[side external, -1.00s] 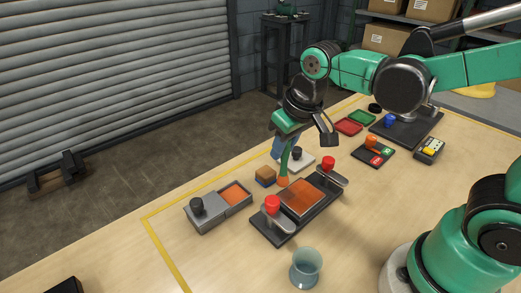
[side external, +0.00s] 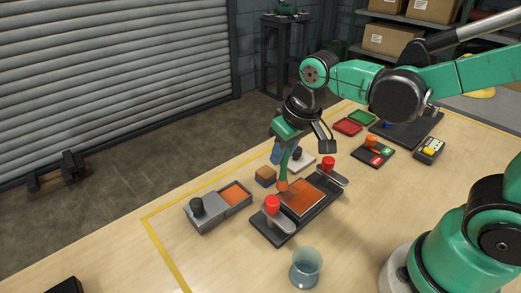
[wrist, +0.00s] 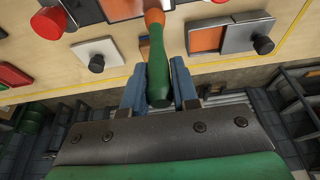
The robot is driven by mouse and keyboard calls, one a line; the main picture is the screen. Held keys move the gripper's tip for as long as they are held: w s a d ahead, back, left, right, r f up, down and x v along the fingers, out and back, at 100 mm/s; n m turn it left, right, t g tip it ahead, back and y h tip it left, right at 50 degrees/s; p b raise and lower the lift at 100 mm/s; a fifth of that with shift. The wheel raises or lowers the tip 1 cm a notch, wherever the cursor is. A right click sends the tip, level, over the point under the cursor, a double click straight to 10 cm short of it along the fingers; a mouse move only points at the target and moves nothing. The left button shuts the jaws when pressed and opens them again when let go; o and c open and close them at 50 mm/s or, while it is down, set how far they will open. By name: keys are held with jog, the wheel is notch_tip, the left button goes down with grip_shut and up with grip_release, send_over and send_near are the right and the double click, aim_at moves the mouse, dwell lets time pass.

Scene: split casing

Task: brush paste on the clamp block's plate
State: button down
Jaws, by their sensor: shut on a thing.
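My gripper (side external: 290,142) is shut on the brush, gripping its green handle (wrist: 158,78) between the blue fingers in the wrist view. The brush's orange head (side external: 282,185) points down at the far left edge of the clamp block's plate (side external: 304,196); I cannot tell whether it touches. The plate is largely covered in orange paste and sits on the dark clamp block (side external: 262,228), between two red-knobbed clamps (side external: 272,203). The grey paste box (side external: 207,220) stands left of it, with an orange-filled compartment (side external: 235,193) and a black knob; it also shows in the wrist view (wrist: 234,38).
A brown and blue block (side external: 265,175) and a light plate with a black knob (side external: 301,163) lie behind the clamp block. A glass cup (side external: 306,268) stands in front. Red and green trays (side external: 348,127) and a dark switch plate (side external: 372,155) lie farther right.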

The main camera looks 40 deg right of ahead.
jog(key=shift+f, duration=0.4)
jog(key=shift+s+r, duration=0.1)
jog(key=shift+s, duration=1.75)
jog(key=shift+w, duration=1.8)
jog(key=shift+s, duration=1.85)
jog(key=shift+w, duration=0.15)
jog(key=shift+w+f, duration=0.2)
jog(key=shift+w, duration=1.55)
jog(key=shift+r, duration=3.05)
